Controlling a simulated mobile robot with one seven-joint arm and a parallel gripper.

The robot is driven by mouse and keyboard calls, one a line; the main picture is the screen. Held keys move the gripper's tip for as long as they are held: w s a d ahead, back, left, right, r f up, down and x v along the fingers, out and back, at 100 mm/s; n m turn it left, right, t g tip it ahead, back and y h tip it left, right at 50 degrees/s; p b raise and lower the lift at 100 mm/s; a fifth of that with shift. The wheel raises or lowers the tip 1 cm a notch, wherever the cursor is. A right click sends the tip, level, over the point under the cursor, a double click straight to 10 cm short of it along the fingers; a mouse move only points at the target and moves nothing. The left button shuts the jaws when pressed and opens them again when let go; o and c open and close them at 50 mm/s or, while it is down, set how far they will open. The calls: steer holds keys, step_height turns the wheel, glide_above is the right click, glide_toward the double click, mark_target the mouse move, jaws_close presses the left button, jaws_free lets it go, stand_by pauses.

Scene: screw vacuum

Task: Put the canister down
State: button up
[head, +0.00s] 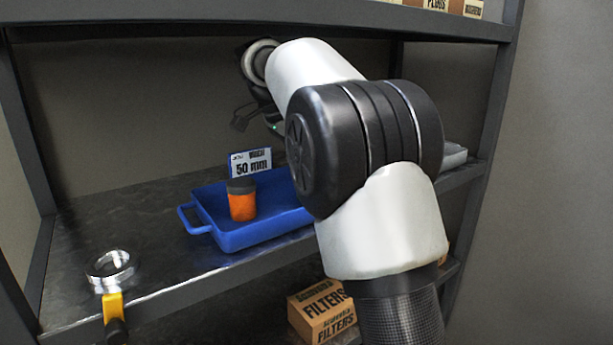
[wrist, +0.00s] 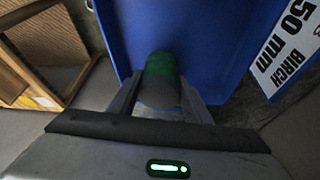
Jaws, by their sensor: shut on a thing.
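My gripper (wrist: 160,88) is shut on a green canister (wrist: 160,66) with a dark grey end, seen between the fingers in the wrist view. Blue tray (wrist: 215,45) surface shows behind the canister; I cannot tell whether they touch. In the head view my gripper (head: 243,118) is partly visible behind my arm, above the tray (head: 250,237), and I cannot make out the green canister there. An orange canister (head: 243,206) with a dark lid stands upright in the tray. My arm hides the tray's right part.
The tray sits on a dark shelf (head: 130,225) with a "50 mm" label (head: 251,163) behind it; the wrist view also shows a label (wrist: 288,50). A metal ring with a yellow handle (head: 113,306) is at the front left. A "FILTERS" box (head: 322,310) sits lower down.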

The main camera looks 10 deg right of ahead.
mark_target(250, 182)
steer(key=shift+f, duration=0.5)
steer(key=o, duration=1.1)
steer(key=shift+p+v, duration=0.6)
steer(key=shift+v, duration=0.35)
steer(key=s+a, duration=0.1)
steer(key=a, duration=0.2)
steer(key=s+a+p, duration=0.1)
steer(key=a, duration=0.7)
steer(key=shift+s+a+f+p, duration=0.2)
steer(key=shift+s+f+p, duration=0.1)
steer(key=shift+s+p, duration=0.1)
